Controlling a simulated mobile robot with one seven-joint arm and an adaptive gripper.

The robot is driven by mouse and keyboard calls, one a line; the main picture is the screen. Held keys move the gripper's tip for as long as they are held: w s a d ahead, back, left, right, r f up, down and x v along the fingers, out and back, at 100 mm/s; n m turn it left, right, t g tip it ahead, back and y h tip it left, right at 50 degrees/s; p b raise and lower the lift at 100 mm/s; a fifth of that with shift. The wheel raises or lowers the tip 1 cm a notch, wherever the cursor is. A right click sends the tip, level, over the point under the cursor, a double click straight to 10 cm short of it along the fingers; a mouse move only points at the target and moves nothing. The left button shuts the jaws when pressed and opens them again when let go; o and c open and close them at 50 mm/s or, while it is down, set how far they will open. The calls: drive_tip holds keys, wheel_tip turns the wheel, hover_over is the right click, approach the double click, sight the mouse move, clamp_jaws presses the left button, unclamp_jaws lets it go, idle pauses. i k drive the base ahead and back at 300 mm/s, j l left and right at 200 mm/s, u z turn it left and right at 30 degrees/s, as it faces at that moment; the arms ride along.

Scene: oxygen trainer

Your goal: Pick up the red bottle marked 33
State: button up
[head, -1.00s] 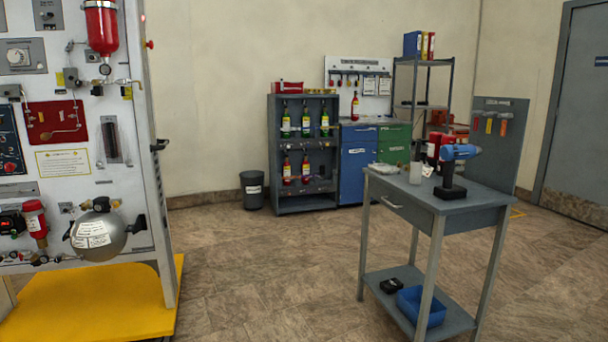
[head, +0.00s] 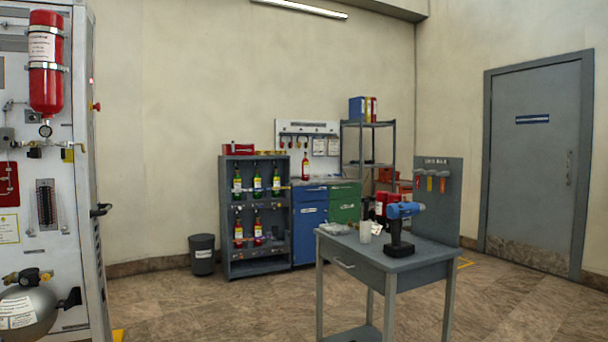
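Several bottles are in view, and their markings are too small to read, so I cannot tell which is 33. A red bottle (head: 305,167) stands upright on the cabinet top beside the dark rack. Two more reddish bottles stand on the rack's lower shelf, a left one (head: 238,230) and a right one (head: 258,230). Green bottles with yellow labels (head: 257,184) stand on the shelf above. A large red cylinder (head: 46,75) is strapped to the trainer panel at the left. My gripper is not in view.
A grey worktable (head: 400,262) with a blue drill (head: 402,222) and red containers (head: 385,205) stands right of centre, nearer than the rack (head: 226,215). A bin (head: 202,254) is left of the rack. Open floor lies between trainer panel (head: 92,190) and worktable.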

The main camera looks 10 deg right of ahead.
sight(305, 162)
drive_tip(key=i+l, duration=0.15)
drive_tip(key=i, duration=0.35)
drive_tip(key=i+l+u, duration=0.1)
drive_tip(key=i, duration=0.35)
drive_tip(key=i+l, duration=0.2)
drive_tip(key=i, duration=0.3)
drive_tip(key=i+j+u, duration=0.1)
drive_tip(key=i+u, duration=0.15)
drive_tip(key=i, duration=0.45)
drive_tip(key=i+u, duration=0.3)
drive_tip(key=i, duration=0.4)
drive_tip(key=i+z, duration=0.15)
drive_tip(key=i, duration=1.35)
drive_tip(key=i+z, duration=0.15)
drive_tip(key=i, duration=0.6)
drive_tip(key=i+j+z, duration=0.15)
drive_tip(key=i, duration=0.55)
drive_tip(key=i+l+z, duration=0.1)
drive_tip(key=i+z, duration=0.6)
drive_tip(key=i+j+z, duration=0.3)
drive_tip(key=i, duration=0.15)
drive_tip(key=i+l+z, duration=0.2)
drive_tip(key=i, duration=0.2)
drive_tip(key=i+l+z, duration=0.4)
drive_tip(key=i, duration=0.35)
